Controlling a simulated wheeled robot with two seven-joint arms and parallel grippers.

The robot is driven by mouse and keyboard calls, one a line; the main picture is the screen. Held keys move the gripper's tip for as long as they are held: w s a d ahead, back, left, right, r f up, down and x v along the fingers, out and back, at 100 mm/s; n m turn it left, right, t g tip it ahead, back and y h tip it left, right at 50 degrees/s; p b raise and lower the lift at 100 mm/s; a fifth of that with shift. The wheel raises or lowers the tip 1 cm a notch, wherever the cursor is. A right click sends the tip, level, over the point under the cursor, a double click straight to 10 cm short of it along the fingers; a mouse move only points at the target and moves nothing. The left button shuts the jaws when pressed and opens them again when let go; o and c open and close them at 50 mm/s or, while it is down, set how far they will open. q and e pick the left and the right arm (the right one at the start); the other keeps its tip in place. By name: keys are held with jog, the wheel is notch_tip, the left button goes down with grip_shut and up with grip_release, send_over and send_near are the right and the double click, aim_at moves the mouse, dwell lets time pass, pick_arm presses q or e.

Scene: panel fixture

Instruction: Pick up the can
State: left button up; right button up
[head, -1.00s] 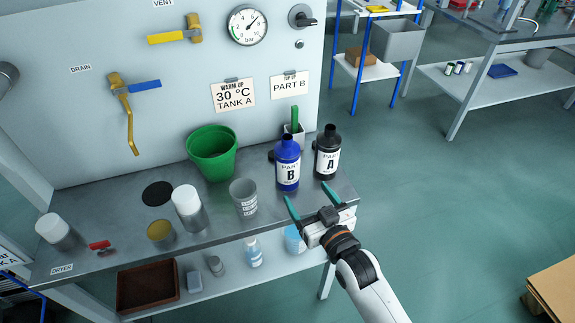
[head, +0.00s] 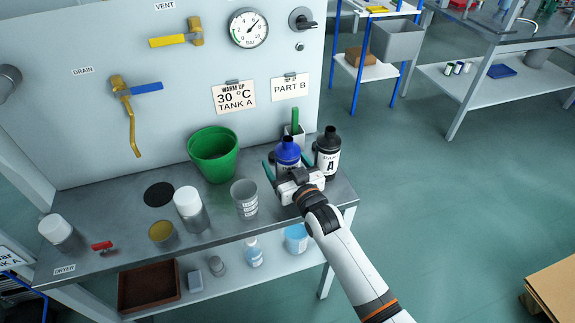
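A blue bottle labelled B (head: 288,152) stands upright near the right end of the metal bench; my gripper hides its lower part. My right gripper (head: 288,164) is at this bottle, its teal fingers spread on either side. I cannot tell whether they touch it. A black bottle labelled A (head: 328,150) stands just right of the gripper. A grey can-like cup with a label (head: 244,199) stands left of the gripper, and a short tin with a yellow top (head: 162,233) farther left. Which one is the task's can is not clear. My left gripper is not in view.
A green bucket (head: 213,155) stands behind the grey cup. White-lidded jars (head: 189,208) and a red clamp-like item (head: 102,246) are to the left. A holder with a green handle (head: 294,130) is behind the bottles. The panel (head: 100,130) rises behind the bench.

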jog(key=shift+w+a, duration=0.15)
jog(key=shift+w, duration=0.1)
jog(key=c, duration=1.4)
jog(key=shift+r, duration=0.15)
jog(key=shift+c, duration=0.4)
